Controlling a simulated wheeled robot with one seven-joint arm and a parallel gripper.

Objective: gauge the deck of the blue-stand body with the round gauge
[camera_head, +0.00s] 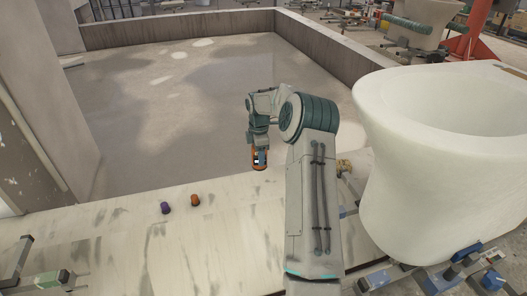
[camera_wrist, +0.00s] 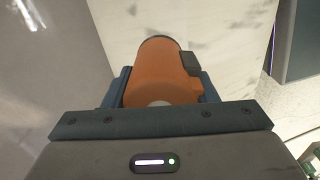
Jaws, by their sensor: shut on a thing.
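My gripper (camera_wrist: 160,100) is shut on an orange cylindrical gauge with a dark end cap and a small dark block on its side. This orange gauge (camera_wrist: 158,70) fills the middle of the wrist view, and in the head view it (camera_head: 260,159) hangs below my wrist above the pale bench. A large white body (camera_head: 410,170) with a round open bowl stands at the right. It rests on a stand with blue parts (camera_head: 466,254). My gripper is well to the left of this body, apart from it.
A purple piece (camera_head: 165,208) and a small orange piece (camera_head: 195,200) lie on the pale bench (camera_head: 120,240). A low-walled grey basin (camera_head: 190,110) lies beyond it. A metal stand (camera_head: 40,275) is at lower left. A small tan object (camera_head: 344,167) sits right of my arm.

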